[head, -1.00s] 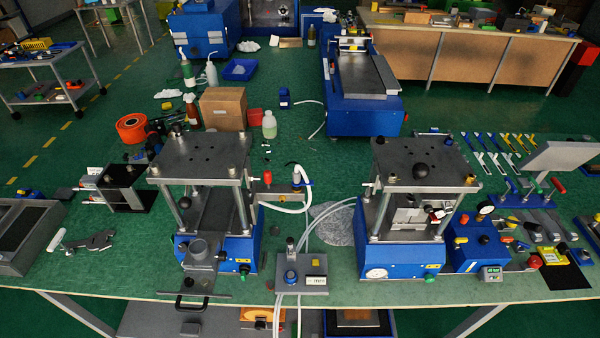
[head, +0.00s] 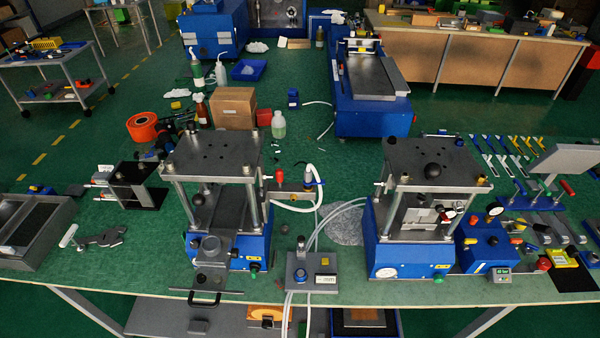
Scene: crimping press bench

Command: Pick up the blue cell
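I cannot make out with certainty which thing is the blue cell. A small dark blue box (head: 293,98) stands on the green bench behind the two presses. A small round blue part (head: 300,275) shows on a grey block fixture (head: 311,281) at the front edge, between the presses. It is too small to tell what it is. Neither of my grippers is in view.
A left press (head: 212,155) and a right press (head: 437,163), both on blue bases, stand on the bench. Clear hoses (head: 325,222) run between them. A cardboard box (head: 233,107) and bottles stand behind. Hand tools (head: 500,150) lie at right.

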